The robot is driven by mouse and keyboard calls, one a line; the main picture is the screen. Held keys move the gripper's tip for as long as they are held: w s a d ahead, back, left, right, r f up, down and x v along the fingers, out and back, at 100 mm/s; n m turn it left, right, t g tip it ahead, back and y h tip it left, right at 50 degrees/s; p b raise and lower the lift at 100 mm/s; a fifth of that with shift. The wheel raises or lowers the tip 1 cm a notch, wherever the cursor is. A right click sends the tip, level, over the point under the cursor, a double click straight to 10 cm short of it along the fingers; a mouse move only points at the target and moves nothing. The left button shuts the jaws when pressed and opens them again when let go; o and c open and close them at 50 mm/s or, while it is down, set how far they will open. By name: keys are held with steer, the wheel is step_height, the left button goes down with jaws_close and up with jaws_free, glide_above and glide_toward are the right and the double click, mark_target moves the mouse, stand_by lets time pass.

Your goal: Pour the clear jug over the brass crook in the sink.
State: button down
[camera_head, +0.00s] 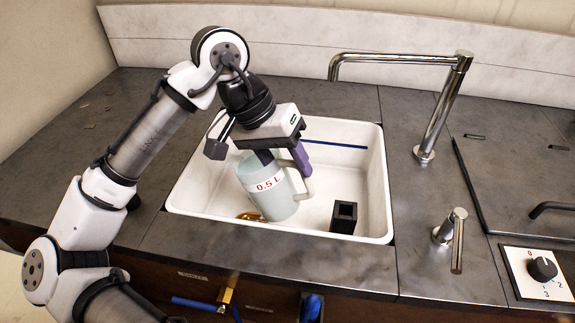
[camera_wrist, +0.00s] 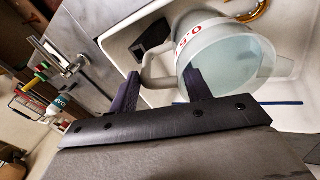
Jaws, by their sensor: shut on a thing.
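The clear jug (camera_head: 277,202) is pale and translucent with a red "0.5 L" mark. My gripper (camera_head: 284,158) is shut on it at the handle side and holds it inside the sink area, leaning somewhat. The wrist view shows the jug (camera_wrist: 232,62) from its open top, with a pale bluish inside; I cannot tell the liquid level. The handle lies between my two purple fingers (camera_wrist: 162,88). The brass crook (camera_head: 247,216) lies on the sink floor, mostly hidden by the jug in the head view. Part of it shows at the top of the wrist view (camera_wrist: 256,10). The white sink (camera_head: 375,190) surrounds both.
A black, hollow square block (camera_head: 343,218) stands in the sink, right of the jug. A blue strip (camera_head: 340,145) runs along the sink's back wall. A tall chrome faucet (camera_head: 441,105) and a chrome lever (camera_head: 456,240) stand right of the sink. The left counter is mostly clear.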

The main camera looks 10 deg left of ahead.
steer(key=shift+a+r+h+p, duration=0.1)
steer(key=shift+r+h+p, duration=0.3)
steer(key=shift+r, duration=0.15)
steer(key=r+h+p, duration=0.1)
steer(key=a+h+p, duration=0.1)
steer(key=r+g+p, duration=0.1)
steer(key=shift+w+a+r+h+p, duration=0.2)
steer(key=shift+w+r+h+p, duration=0.1)
steer(key=shift+h+p, duration=0.1)
steer(key=shift+a+r+h, duration=0.1)
steer(key=shift+r+h, duration=0.05)
steer(key=shift+h, duration=0.15)
steer(key=shift+a+r+p, duration=0.1)
steer(key=shift+r+p, duration=0.05)
steer(key=shift+p, duration=0.25)
steer(key=shift+w+a+r+h+p, duration=0.2)
steer(key=shift+r+h+p, duration=0.15)
steer(key=shift+h, duration=0.25)
steer(key=shift+a+r+p, duration=0.15)
steer(key=shift+p, duration=0.15)
steer(key=shift+w+a+r+h+p, duration=0.15)
steer(key=shift+a+r+h+p, duration=0.3)
steer(key=shift+h+p, duration=0.35)
stand_by(1.4)
steer(key=shift+f, duration=0.2)
stand_by(0.3)
